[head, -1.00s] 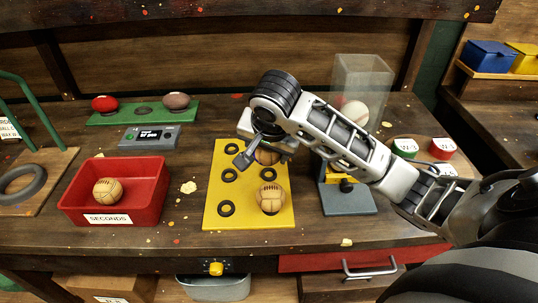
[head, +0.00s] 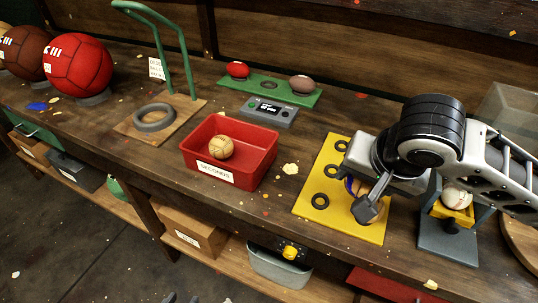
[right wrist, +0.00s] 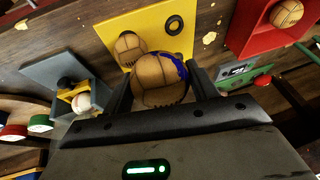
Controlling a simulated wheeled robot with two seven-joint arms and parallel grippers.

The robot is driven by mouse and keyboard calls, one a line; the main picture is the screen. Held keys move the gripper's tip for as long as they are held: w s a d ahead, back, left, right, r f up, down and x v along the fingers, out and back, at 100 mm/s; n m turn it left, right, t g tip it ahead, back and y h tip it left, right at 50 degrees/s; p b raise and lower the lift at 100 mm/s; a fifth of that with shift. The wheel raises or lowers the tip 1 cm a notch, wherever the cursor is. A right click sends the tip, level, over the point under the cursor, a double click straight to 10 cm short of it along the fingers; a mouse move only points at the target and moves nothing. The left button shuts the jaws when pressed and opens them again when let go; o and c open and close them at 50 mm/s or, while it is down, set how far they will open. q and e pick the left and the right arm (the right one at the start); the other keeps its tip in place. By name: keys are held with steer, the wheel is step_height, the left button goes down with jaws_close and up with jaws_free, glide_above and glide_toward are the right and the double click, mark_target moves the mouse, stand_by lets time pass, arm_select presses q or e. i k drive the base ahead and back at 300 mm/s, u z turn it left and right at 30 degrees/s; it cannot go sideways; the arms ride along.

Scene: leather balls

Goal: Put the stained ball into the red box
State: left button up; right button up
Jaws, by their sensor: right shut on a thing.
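The stained ball (right wrist: 160,80) is tan leather with a blue stain on its upper right side. My right gripper (right wrist: 162,82) is shut on it in the right wrist view. In the head view the right gripper (head: 362,198) is over the right part of the yellow board (head: 318,215) and mostly hides the ball. The red box (head: 262,165), labelled SECONDS, stands left of the board and holds one tan ball (head: 221,147). Another tan ball (right wrist: 130,47) sits on the yellow board in the wrist view.
A grey stand (head: 448,240) with a white ball is right of the board.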

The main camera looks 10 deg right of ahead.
mark_target(247, 166)
steer(key=u, duration=0.4)
steer(key=k, duration=1)
steer(key=u, duration=1.25)
steer(key=i, duration=2.05)
steer(key=z, duration=1.65)
steer(key=i, duration=0.6)
steer(key=z, duration=0.6)
